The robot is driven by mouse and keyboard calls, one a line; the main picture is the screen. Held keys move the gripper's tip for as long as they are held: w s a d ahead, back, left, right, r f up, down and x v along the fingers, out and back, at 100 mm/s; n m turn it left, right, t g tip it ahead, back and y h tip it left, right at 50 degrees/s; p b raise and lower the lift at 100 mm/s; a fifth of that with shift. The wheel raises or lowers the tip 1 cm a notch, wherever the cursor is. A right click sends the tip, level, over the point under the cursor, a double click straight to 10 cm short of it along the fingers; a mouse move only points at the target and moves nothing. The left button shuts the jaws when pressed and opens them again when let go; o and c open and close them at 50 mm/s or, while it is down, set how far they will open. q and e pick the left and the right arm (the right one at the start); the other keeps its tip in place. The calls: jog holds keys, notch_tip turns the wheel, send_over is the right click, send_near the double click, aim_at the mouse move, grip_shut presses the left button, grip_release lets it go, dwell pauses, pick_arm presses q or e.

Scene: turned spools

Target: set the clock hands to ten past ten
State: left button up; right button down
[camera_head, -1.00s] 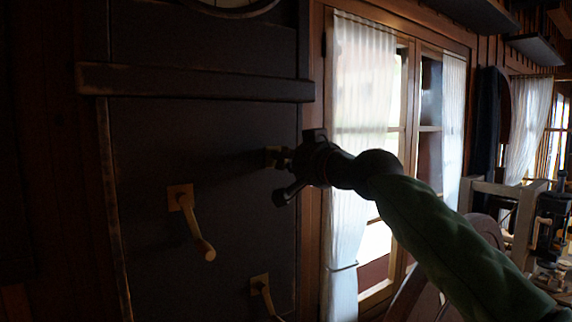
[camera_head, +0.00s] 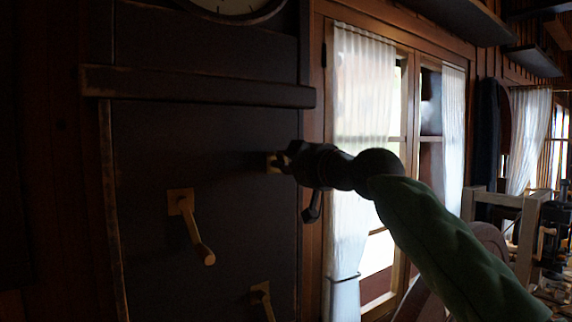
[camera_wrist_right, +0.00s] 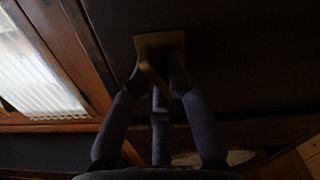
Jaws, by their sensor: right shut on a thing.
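The clock face (camera_head: 236,6) is cut off by the top edge of the head view; only its pale lower rim shows, so I cannot read the hands. A dark case front below it carries brass cranks on square plates. My right gripper (camera_head: 290,160) is shut on the upper right crank (camera_head: 273,163). In the right wrist view the fingers (camera_wrist_right: 158,78) close around this crank's handle, in front of its brass plate (camera_wrist_right: 160,42). The left crank (camera_head: 192,225) points down and slightly right. The lower crank (camera_head: 262,298) is partly cut off. My left gripper is out of view.
A dark ledge (camera_head: 200,87) crosses the case above the cranks. A window with white curtains (camera_head: 362,90) is just right of the case. A cluttered bench (camera_head: 550,260) stands far right. The space before the left crank is clear.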

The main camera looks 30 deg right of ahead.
jog(key=shift+r+n, duration=0.1)
jog(key=shift+n, duration=0.5)
jog(key=c, duration=1.5)
grip_release()
jog(key=shift+o, duration=1.4)
jog(key=shift+w, duration=0.1)
jog(key=s, duration=1.2)
jog(key=shift+d, duration=0.45)
